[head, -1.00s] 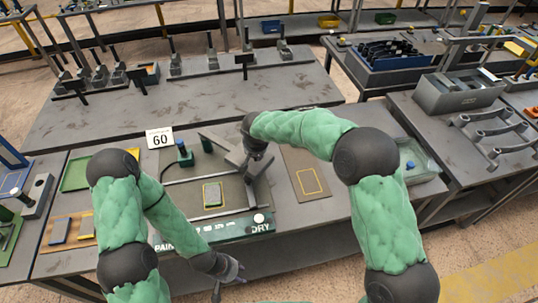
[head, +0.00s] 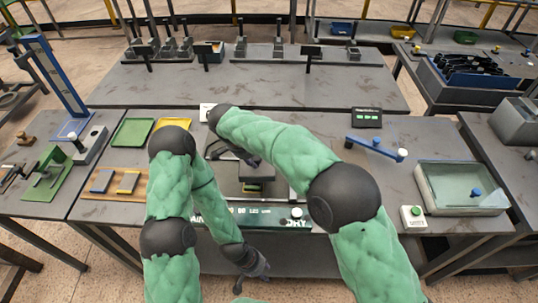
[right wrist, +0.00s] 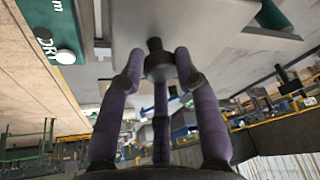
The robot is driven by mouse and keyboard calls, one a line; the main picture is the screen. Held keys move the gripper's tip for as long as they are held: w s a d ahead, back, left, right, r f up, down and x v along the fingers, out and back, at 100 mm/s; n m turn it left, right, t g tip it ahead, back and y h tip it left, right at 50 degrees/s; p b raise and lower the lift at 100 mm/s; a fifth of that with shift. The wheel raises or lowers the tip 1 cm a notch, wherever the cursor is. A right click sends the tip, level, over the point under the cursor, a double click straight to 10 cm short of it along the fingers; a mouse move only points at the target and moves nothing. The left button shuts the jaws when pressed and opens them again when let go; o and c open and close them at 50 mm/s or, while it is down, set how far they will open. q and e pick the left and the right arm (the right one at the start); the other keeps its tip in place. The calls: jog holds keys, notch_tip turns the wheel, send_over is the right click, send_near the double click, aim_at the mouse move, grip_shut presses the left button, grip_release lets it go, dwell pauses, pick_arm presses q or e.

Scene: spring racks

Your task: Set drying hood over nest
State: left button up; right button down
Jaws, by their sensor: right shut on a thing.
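The drying hood, a dark block in the head view (head: 257,172), is above the work plate where the nest lies. The hood and my arm hide the nest, so I cannot tell whether the hood touches it. My right gripper (head: 251,158) is over the hood, partly hidden by its own arm. In the right wrist view, its purple fingers (right wrist: 160,68) are closed round the dark knob (right wrist: 155,46) on the hood's grey top. My left gripper (head: 252,276) hangs low in front of the bench edge, fingers apart and empty.
Green and yellow trays (head: 133,131) and a wooden board (head: 115,183) lie left. The bench between lever and bin is clear.

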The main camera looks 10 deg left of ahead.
jog(key=shift+a+r+m, duration=0.2)
jog(key=shift+a+m, duration=0.05)
jog(key=shift+a, duration=0.25)
jog(key=shift+a+r+m, duration=0.15)
jog(key=shift+a+m, duration=0.1)
jog(key=shift+a, duration=0.25)
jog(key=c, duration=1)
grip_release()
jog(key=shift+a, duration=0.1)
jog(key=shift+o, duration=0.5)
jog(key=shift+f, duration=0.15)
jog(key=v, duration=1.2)
jog(key=shift+a, duration=0.2)
